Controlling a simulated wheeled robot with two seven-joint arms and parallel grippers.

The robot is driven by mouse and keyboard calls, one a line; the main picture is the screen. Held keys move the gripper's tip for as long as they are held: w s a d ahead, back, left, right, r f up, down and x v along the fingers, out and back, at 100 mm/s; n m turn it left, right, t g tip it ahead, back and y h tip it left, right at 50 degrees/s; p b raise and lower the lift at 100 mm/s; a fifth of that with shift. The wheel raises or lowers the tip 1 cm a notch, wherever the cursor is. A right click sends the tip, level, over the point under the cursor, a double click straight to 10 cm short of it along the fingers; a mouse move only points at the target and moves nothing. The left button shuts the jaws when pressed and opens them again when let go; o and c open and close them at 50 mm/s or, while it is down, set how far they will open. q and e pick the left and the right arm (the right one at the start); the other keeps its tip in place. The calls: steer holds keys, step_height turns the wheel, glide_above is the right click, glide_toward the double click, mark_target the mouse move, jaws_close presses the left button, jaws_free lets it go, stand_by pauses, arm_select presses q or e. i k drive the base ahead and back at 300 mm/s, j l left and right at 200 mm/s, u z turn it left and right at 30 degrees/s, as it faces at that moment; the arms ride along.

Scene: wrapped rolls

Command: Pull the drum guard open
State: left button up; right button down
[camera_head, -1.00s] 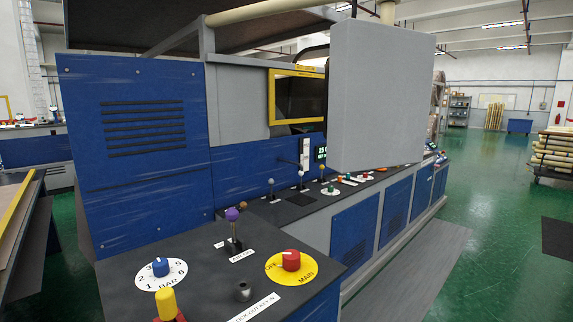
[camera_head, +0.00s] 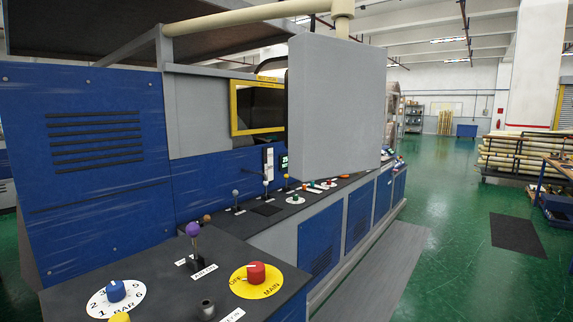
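A yellow-framed dark window (camera_head: 257,107) is set in the upper front of the blue and grey machine (camera_head: 90,160). It may be the drum guard, but I cannot tell for sure; it looks closed. A large grey box (camera_head: 337,105) hangs from a cream pipe and hides what lies to the right of the frame. Neither of my grippers shows in this view.
The near console (camera_head: 150,262) carries a red main knob (camera_head: 256,273), a blue knob (camera_head: 116,290) and a purple-topped lever (camera_head: 193,230). The green floor (camera_head: 450,265) to the right is open, with a dark mat (camera_head: 518,234) and a rack of rolls (camera_head: 510,155) beyond.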

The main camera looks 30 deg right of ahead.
mark_target(233, 84)
steer(key=i+l, duration=0.15)
steer(key=l, duration=0.45)
steer(key=i+l, duration=0.2)
steer(key=l, duration=0.4)
steer(key=i+l+u, duration=0.1)
steer(key=l, duration=0.5)
steer(key=i+l, duration=0.2)
steer(key=l, duration=0.45)
steer(key=i+l, duration=0.15)
steer(key=l, duration=0.45)
steer(key=i+l, duration=0.15)
steer(key=l, duration=0.45)
steer(key=i+l+u, duration=0.1)
steer(key=l, duration=0.55)
steer(key=i+l, duration=0.2)
steer(key=l, duration=0.4)
